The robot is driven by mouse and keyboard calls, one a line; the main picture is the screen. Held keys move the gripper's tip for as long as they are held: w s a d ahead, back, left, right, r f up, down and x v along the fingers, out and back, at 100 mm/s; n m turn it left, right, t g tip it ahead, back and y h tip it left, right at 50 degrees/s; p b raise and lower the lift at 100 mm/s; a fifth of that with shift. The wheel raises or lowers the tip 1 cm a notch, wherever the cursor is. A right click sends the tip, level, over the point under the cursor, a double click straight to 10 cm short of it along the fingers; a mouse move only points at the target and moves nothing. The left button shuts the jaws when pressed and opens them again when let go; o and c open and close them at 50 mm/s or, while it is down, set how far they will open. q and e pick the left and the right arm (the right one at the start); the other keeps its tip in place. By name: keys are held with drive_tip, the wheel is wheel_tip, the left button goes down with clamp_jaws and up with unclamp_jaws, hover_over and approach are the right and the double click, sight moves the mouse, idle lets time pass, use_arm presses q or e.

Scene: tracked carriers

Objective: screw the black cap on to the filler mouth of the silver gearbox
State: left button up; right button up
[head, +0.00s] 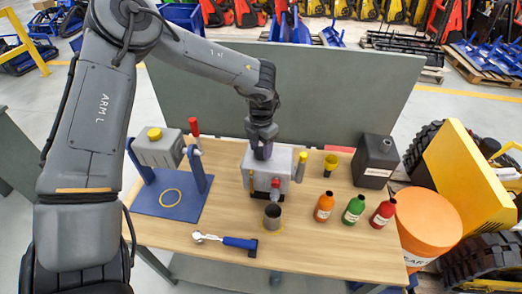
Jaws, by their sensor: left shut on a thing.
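The silver gearbox (283,163) stands on the wooden bench, near its middle. My left gripper (263,153) points down from above onto the gearbox's top, left of its middle. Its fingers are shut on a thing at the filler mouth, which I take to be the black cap. The cap and the filler mouth are hidden by the fingers, so I cannot tell how the cap sits on the mouth. No loose black cap shows on the bench. My right gripper is not in view.
Left stands a blue stand (184,207) with a grey unit (158,150). In front are a metal cup (272,218) and a blue-handled ratchet (238,242). Right are a yellow funnel (331,164), three bottles (353,209) and a black canister (375,163). A grey panel (340,100) stands behind.

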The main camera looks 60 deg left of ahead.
use_arm(q)
drive_tip(key=o, duration=1)
drive_tip(key=shift+o, duration=0.2)
